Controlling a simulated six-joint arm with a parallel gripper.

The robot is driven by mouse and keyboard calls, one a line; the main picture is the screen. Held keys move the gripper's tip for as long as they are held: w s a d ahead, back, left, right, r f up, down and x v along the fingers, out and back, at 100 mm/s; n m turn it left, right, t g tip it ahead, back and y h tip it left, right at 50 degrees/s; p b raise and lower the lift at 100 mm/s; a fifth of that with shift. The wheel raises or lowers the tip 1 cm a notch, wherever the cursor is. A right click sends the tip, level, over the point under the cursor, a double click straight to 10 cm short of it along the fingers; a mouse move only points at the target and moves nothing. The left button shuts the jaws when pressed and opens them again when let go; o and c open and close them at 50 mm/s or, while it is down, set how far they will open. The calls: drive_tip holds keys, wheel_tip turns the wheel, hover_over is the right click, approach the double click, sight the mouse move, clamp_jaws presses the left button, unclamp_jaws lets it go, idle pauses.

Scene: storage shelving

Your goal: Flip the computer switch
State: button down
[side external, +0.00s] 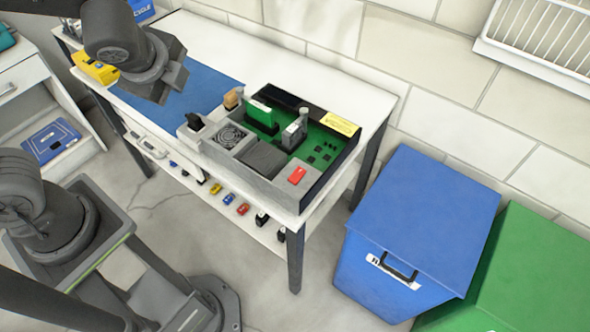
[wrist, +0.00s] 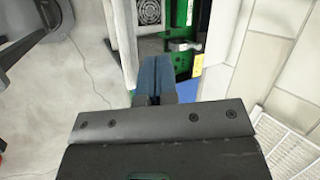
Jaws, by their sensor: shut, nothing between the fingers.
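The computer (side external: 262,148) is an open grey case with a green board, lying on the white table. A red block (side external: 297,175), perhaps a switch, sits at its front right corner. A black upright part (side external: 193,121) stands at its left end; I cannot tell which is the switch. My gripper (side external: 157,92) is above the blue mat, left of the computer and apart from it. In the wrist view my gripper (wrist: 153,82) has its two fingers together and empty. Part of the computer shows beyond them, with its fan (wrist: 149,12); the red block is not visible there.
The blue mat (side external: 205,88) covers the table's left part. A yellow object (side external: 95,68) is at the table's left end. Small toy cars (side external: 228,198) and other items are on the lower shelf. Blue (side external: 420,215) and green (side external: 535,265) bins stand at right, near the wall.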

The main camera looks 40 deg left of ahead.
drive_tip(key=w+d+f+m+t, duration=0.1)
drive_tip(key=w+d+f+m, duration=0.25)
drive_tip(key=m, duration=0.35)
drive_tip(key=m+t+h, duration=0.3)
drive_tip(key=m+t, duration=0.1)
drive_tip(key=m, duration=1.8)
hover_over(297, 177)
drive_tip(key=s, duration=0.1)
wheel_tip(297, 177, down, 9)
drive_tip(key=shift+s+f, duration=0.15)
drive_tip(key=shift+f, duration=0.05)
drive_tip(key=shift+w+f, duration=0.2)
drive_tip(key=shift+f, duration=1.25)
drive_tip(key=shift+w+f, duration=0.2)
drive_tip(key=shift+f, duration=1.25)
drive_tip(key=shift+w+f, duration=0.2)
drive_tip(key=shift+f, duration=1.25)
drive_tip(key=shift+f, duration=0.15)
drive_tip(key=shift+f, duration=0.3)
